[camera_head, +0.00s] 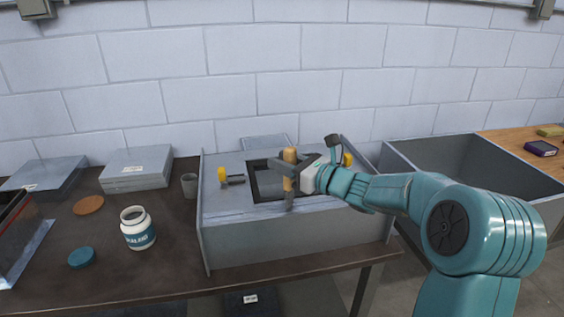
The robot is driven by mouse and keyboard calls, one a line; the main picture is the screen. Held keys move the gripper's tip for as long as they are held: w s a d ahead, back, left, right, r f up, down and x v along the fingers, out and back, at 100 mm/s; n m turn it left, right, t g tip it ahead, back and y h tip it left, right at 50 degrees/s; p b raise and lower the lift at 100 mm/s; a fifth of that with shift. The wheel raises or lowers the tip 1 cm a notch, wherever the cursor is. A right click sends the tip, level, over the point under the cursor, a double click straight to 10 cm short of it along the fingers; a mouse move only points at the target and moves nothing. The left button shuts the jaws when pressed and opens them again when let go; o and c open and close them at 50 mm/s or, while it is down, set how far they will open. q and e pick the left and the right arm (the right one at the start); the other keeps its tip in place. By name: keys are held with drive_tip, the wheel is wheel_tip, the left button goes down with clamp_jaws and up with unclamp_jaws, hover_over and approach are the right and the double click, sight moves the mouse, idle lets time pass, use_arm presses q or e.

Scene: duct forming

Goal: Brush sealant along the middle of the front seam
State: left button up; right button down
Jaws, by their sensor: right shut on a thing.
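My right gripper (289,176) reaches in from the right and is shut on an upright brush (290,156) with a tan wooden handle. The brush's lower end hangs over the front part of the grey sheet-metal duct (286,244), near the middle of its top front edge, where the front seam (245,217) runs. I cannot tell whether the bristles touch the seam. An open white sealant jar (138,236) with a blue label stands left of the duct. My left gripper is not in view.
Two yellow-handled clamps (231,178) (347,159) sit on the duct, either side of its square opening. A blue lid (82,258), brown disc (89,205), grey cup (189,185) and metal boxes (135,170) lie on the dark table. An open grey bin (470,165) stands right.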

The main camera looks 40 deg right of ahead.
drive_tip(key=shift+s+d+f, duration=0.1)
drive_tip(key=shift+s+d, duration=0.35)
drive_tip(key=shift+d, duration=0.25)
drive_tip(key=shift+s+d, duration=0.4)
drive_tip(key=shift+d, duration=0.25)
drive_tip(key=shift+s+d+p, duration=0.15)
drive_tip(key=shift+s+d, duration=0.25)
drive_tip(key=shift+d, duration=0.25)
drive_tip(key=shift+s+d+p, duration=0.15)
drive_tip(key=shift+s+d, duration=0.25)
drive_tip(key=shift+d, duration=0.2)
